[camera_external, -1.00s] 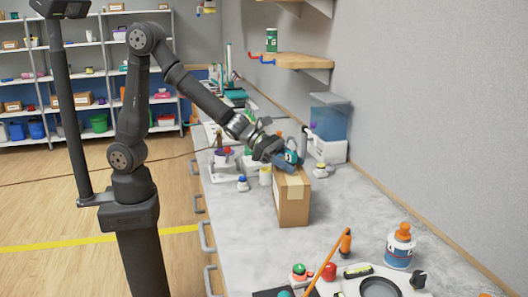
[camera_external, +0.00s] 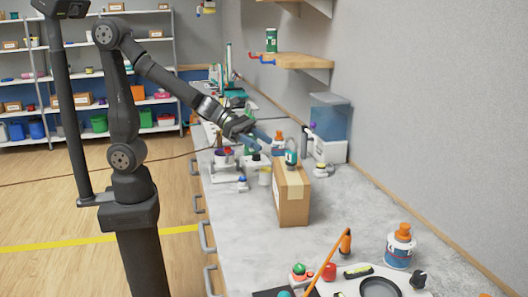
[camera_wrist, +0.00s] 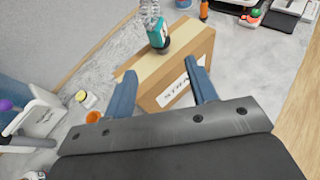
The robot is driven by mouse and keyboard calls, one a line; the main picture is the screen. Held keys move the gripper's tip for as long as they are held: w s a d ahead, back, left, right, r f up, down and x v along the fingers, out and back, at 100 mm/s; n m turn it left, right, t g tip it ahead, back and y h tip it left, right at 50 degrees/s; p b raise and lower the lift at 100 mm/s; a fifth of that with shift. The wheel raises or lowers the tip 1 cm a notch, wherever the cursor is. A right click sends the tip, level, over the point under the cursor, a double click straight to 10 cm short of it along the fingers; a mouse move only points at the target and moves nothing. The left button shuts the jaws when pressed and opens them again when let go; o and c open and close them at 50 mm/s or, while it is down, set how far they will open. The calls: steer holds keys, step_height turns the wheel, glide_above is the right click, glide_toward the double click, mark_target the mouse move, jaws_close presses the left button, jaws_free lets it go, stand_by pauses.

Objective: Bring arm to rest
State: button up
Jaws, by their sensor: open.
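My gripper (camera_external: 265,143) is above the workbench, up and to the left of the cardboard box in the external view. In the wrist view its two blue fingers (camera_wrist: 162,88) are spread apart with nothing held between them. The cardboard box (camera_external: 293,202) stands upright on the bench; in the wrist view the box (camera_wrist: 196,62) shows beyond the fingers with a printed label. A small teal and black item with a clear top (camera_external: 291,157) stands on top of the box; it also shows in the wrist view (camera_wrist: 157,33).
The grey workbench (camera_external: 255,240) runs along the wall. A bottle with an orange cap (camera_external: 279,142) stands behind the box, and a blue tank (camera_external: 329,118) is at the wall. A larger orange-capped bottle (camera_external: 399,247) is at front right. A wooden shelf (camera_external: 290,61) hangs above.

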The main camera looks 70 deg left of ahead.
mark_target(291, 162)
steer(key=shift+w+d, duration=0.1)
stand_by(0.3)
steer(key=x, duration=1.1)
steer(key=shift+d+f, duration=0.1)
steer(key=shift+f, duration=0.05)
steer(key=shift+w+d+f, duration=0.15)
steer(key=shift+w+f, duration=0.05)
steer(key=shift+f, duration=0.05)
steer(key=shift+r, duration=0.15)
